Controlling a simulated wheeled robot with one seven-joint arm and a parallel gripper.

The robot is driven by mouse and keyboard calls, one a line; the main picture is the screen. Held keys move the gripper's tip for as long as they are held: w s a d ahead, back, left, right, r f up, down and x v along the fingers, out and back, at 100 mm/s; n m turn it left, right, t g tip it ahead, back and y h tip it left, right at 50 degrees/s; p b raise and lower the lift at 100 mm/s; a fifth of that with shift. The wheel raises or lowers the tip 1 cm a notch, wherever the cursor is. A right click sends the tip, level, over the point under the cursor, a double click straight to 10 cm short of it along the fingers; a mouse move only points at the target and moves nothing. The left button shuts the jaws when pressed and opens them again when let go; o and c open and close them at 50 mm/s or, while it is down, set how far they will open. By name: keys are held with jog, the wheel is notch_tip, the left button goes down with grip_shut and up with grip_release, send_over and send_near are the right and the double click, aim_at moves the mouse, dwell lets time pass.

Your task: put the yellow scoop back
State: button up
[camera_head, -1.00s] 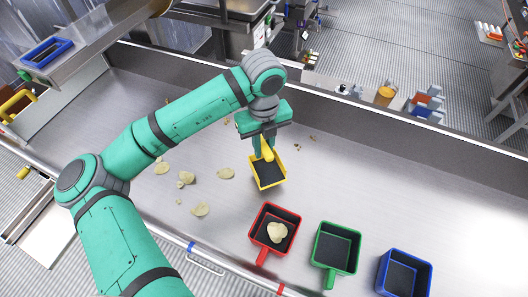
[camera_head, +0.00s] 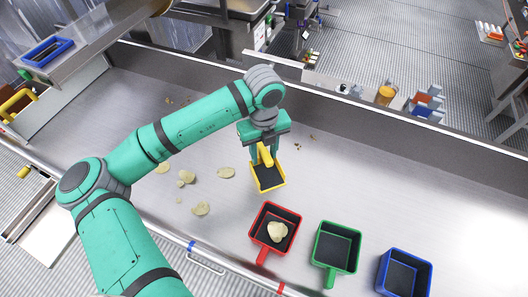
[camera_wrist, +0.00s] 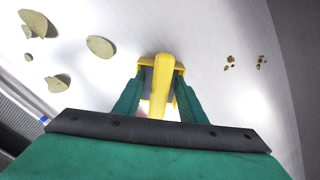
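The yellow scoop (camera_head: 269,178) has a square dark-lined pan and a yellow handle. It is in the middle of the metal tray (camera_head: 340,170) in the head view, behind the red scoop (camera_head: 274,229). My gripper (camera_head: 263,155) is over the scoop with its fingers on either side of the handle. In the wrist view the yellow handle (camera_wrist: 162,80) stands up between the two green fingers, which look closed on it. The pan is mostly hidden there. I cannot tell whether the pan touches the tray floor.
The red scoop holds a chip. A green scoop (camera_head: 336,248) and a blue scoop (camera_head: 404,274) stand to its right. Several loose chips (camera_head: 201,209) lie left of the yellow scoop, with crumbs (camera_head: 312,137) behind it. The tray's right side is clear.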

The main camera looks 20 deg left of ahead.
jog(key=shift+r, duration=0.1)
notch_tip(320, 180, up, 12)
dwell(0.5)
dwell(0.5)
